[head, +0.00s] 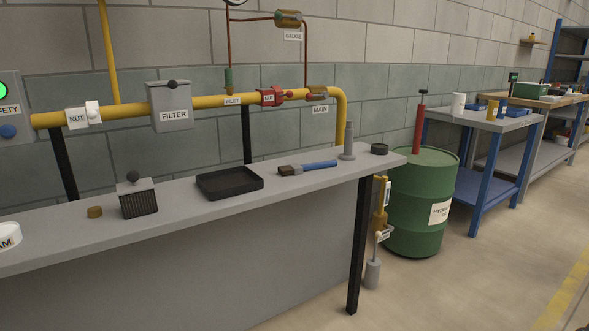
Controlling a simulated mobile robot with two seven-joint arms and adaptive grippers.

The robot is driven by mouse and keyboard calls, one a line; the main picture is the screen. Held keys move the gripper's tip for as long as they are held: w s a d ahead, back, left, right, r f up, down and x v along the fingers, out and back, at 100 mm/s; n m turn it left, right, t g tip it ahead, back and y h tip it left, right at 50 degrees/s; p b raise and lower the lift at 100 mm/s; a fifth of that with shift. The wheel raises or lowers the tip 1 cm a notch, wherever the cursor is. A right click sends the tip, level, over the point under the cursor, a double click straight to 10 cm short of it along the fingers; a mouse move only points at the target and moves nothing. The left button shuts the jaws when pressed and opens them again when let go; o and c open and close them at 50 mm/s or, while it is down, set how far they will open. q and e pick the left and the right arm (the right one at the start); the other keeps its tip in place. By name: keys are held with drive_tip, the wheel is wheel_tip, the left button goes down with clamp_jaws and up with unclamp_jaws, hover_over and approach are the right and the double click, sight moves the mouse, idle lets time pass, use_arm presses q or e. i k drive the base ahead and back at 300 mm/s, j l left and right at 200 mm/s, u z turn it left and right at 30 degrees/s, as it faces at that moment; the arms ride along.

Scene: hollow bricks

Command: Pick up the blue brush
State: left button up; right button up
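The blue brush (308,167) lies flat on the long grey bench (225,207), toward its right end. Its blue handle points right and its dark bristle head points left, with a brown part between them. It sits just right of a black tray and left of a grey upright cylinder, apart from both. Neither of my grippers shows in the head view.
A yellow pipe (210,104) runs behind. A green drum (420,202) stands right of the bench.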

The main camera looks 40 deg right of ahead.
sight(293, 168)
drive_tip(key=l+z, duration=0.2)
drive_tip(key=z, duration=1.35)
